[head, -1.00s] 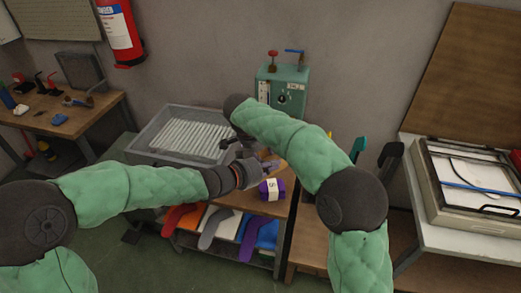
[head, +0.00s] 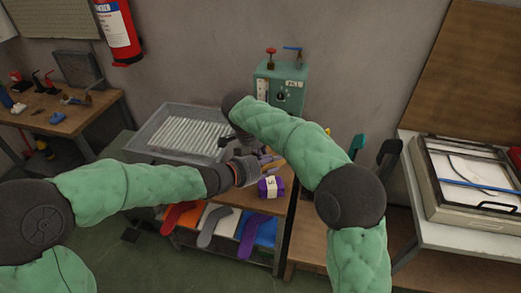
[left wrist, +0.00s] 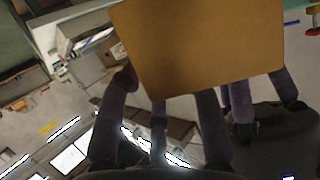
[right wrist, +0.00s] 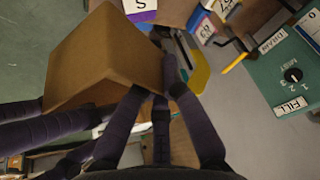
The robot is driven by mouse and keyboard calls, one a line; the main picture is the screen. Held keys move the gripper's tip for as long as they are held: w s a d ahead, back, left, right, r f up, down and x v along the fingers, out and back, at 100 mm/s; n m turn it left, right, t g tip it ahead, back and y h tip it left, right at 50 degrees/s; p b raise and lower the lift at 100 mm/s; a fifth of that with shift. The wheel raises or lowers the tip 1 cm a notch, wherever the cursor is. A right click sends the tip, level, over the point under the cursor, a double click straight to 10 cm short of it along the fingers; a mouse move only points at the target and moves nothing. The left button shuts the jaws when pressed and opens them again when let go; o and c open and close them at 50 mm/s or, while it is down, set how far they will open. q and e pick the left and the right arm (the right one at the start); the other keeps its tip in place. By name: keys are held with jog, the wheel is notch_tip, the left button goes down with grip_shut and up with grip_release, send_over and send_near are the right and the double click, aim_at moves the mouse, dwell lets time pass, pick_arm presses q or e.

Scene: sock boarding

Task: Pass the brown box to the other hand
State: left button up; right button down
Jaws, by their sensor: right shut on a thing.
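The brown box (right wrist: 112,62) is held by my right gripper (right wrist: 160,105), whose dark fingers reach its lower right side in the right wrist view. The box also fills the top of the left wrist view (left wrist: 205,45). My left gripper (left wrist: 165,100) has its fingers spread apart at the near edge of the box and looks open. I cannot tell whether those fingers touch it. In the head view the two hands meet above the small table, and the box is mostly hidden behind them.
A purple sock bundle with a white label (head: 270,187) sits on the table close to the hands. A grey tray of white rods (head: 150,140) and a green control cabinet (head: 281,88) stand behind.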

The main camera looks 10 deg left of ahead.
pick_arm(q)
jog(key=v, duration=1.2)
notch_tip(320, 180, down, 26)
jog(key=d+n+g+y, duration=0.2)
jog(key=n+g+y, duration=0.1)
jog(key=n, duration=0.4)
jog(key=s+d+f+n+g+y, duration=0.1)
jog(key=s+f+g, duration=0.6)
jog(key=s+f, duration=1)
notch_tip(320, 180, down, 3)
jog(key=shift+s+d+r+n+y, duration=0.25)
jog(key=shift+d+n+y, duration=0.2)
jog(key=shift+n, duration=0.75)
jog(key=shift+w, duration=0.1)
